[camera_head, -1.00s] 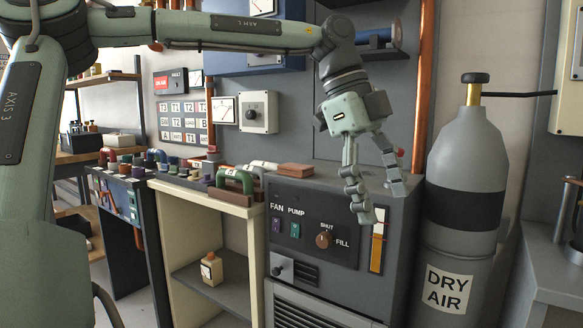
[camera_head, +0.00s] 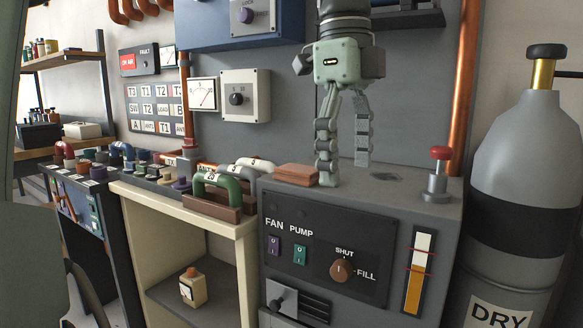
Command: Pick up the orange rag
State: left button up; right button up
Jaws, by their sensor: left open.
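A folded orange-brown cloth-like block (camera_head: 297,175), which looks like the orange rag, lies flat on top of the grey cabinet (camera_head: 428,208), near its left end. My left gripper (camera_head: 345,168) hangs down over the cabinet top, just right of the rag. Its fingers are apart with nothing between them. The left finger is close to the rag's right end; I cannot tell whether they touch. My right gripper is not in view.
A red-knobbed fitting (camera_head: 438,172) stands on the cabinet's right end. Handled blocks, one with a green handle (camera_head: 217,184), stand on the cream shelf unit left of the rag. A grey gas cylinder (camera_head: 528,190) stands at right. The cabinet top behind the fitting is clear.

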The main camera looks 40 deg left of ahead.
aim_at(302, 175)
jog(key=i+j, duration=0.15)
jog(key=j, duration=0.2)
jog(key=i+j, duration=0.15)
jog(key=j, duration=0.25)
jog(key=i+j, duration=0.15)
jog(key=j, duration=0.2)
